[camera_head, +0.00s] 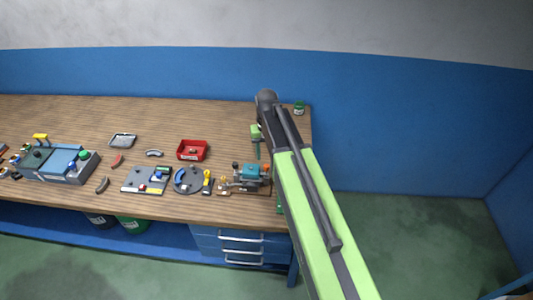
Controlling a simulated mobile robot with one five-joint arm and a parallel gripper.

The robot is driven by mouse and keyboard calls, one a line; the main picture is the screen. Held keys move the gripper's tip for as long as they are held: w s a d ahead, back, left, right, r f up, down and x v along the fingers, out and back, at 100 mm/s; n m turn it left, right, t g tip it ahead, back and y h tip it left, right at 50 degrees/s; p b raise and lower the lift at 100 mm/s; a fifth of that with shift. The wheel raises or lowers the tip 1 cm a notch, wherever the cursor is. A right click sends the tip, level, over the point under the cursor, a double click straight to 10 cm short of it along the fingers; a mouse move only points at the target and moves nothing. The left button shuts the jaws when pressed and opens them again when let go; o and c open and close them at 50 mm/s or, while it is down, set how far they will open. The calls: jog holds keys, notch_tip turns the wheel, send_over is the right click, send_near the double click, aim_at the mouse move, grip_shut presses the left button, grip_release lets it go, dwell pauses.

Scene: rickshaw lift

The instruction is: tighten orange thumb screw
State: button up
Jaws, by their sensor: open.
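A small orange spot that looks like the orange thumb screw (266,167) sits at the top right of a teal device (252,173) near the right front of the wooden bench. My arm comes in from the lower right, and its far end bends down over the bench. My gripper (257,152) hangs a little above and left of the orange screw in the picture, apart from it as far as I can tell. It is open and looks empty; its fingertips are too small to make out. The lower part of the screw is hidden.
Left of the device are a round grey plate (188,189) with yellow parts, a grey tray (138,187), a red bin (193,142) and a grey box (70,177). A green jar (299,107) stands at the back right corner. The bench (200,115) is clear behind.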

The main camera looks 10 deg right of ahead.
notch_tip(320, 180, up, 11)
jog(key=p, duration=0.9)
jog(key=b, duration=0.4)
send_over(267, 166)
notch_tip(267, 166, down, 4)
jog(key=s+f+b, duration=0.4)
jog(key=f+b, duration=0.4)
jog(key=s+f+b, duration=0.5)
jog(key=s, duration=0.4)
jog(key=shift+s+a+f+n, duration=0.2)
jog(key=shift+s+f+n, duration=0.1)
jog(key=shift+n, duration=0.1)
